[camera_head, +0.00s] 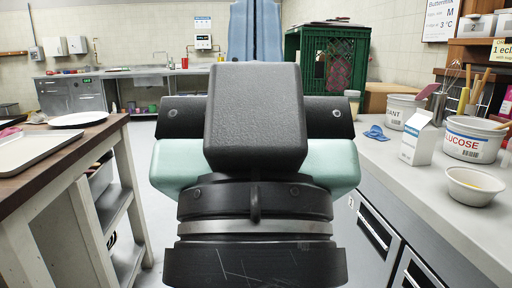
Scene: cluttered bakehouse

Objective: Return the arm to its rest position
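My own arm fills the middle of the head view, with dark and pale green links rising from the bottom edge. Its links stand over the floor between the wooden table (70,153) on the left and the grey counter (432,187) on the right. My gripper does not show in this view, so its fingers and anything between them cannot be seen.
A tray (38,152) and a white plate (78,119) lie on the table. The counter holds a carton (418,140), a glucose tub (472,140), a bowl (473,185) and a blue item (376,133). A green crate (328,58) stands behind. Floor shows left of my arm.

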